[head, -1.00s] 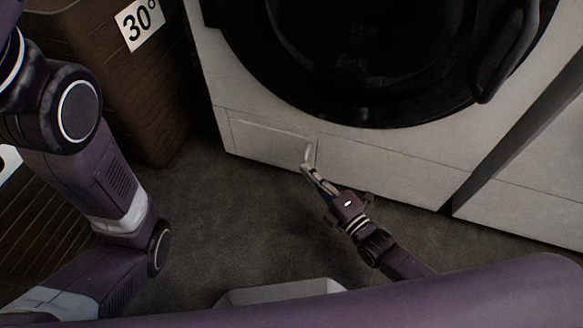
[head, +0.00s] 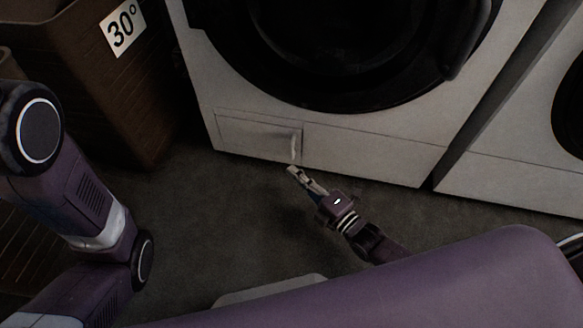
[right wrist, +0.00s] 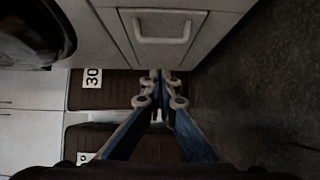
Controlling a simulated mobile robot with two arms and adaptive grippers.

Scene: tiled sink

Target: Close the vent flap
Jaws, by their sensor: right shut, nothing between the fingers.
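The vent flap (head: 250,137) is a pale rectangular panel at the lower left of the white washing machine's front. It looks flush or nearly flush with the panel around it; a small gap is too fine to tell. Its pale handle (head: 295,147) is at the flap's right end. In the right wrist view the flap (right wrist: 165,54) and its loop handle (right wrist: 162,29) show at the top. My right gripper (head: 292,170) is shut and empty, just below and apart from the handle. Its fingertips (right wrist: 159,87) meet in the wrist view. My left gripper is out of view.
The washing machine (head: 365,150) has a dark round door above. A second white machine (head: 510,180) stands to the right. A brown basket marked 30° (head: 140,100) stands at the left. Dark grey floor (head: 215,215) lies clear before the flap.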

